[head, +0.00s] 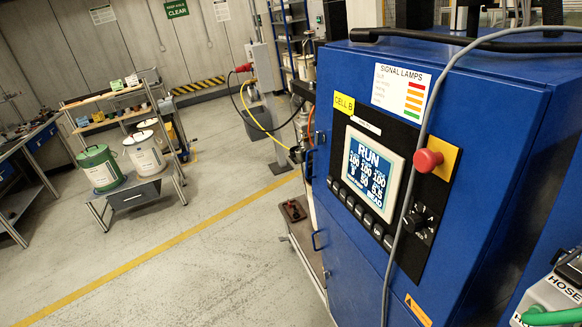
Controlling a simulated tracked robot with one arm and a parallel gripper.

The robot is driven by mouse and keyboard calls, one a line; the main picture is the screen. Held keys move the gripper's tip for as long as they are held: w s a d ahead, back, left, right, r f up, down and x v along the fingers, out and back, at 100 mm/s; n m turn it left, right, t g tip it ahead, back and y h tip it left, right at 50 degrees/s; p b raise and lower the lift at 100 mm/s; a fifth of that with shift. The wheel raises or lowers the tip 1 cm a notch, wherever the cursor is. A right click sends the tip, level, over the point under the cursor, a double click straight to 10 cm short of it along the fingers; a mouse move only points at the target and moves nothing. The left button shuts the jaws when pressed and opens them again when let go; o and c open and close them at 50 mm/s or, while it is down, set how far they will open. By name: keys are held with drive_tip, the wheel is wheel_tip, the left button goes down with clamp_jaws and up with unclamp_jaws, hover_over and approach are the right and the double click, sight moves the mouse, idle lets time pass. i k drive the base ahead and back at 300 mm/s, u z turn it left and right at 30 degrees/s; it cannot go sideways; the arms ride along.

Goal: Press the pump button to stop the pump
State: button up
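A blue cabinet (365,262) labelled CELL B fills the right half of the view, tilted in the picture. Its black panel carries a lit screen (372,171) that reads RUN with several numbers. A row of small dark buttons (362,212) sits under the screen. A red mushroom button (428,160) stands out from a yellow plate to the right of the screen. A dark knob (413,221) is on the panel's lower right. No control is legibly marked as the pump button. My gripper does not show in this view.
A grey cable (405,205) hangs down across the cabinet front, between screen and red button. A device marked HOSE (561,289) with a green hose is at the lower right. A shelf cart (125,115) with drums stands at the left. The floor between is clear.

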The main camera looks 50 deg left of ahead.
sight(336, 187)
drive_tip(key=u, duration=0.25)
drive_tip(key=k, duration=0.55)
drive_tip(key=u, duration=0.6)
drive_tip(key=i, duration=0.5)
drive_tip(key=z, duration=0.1)
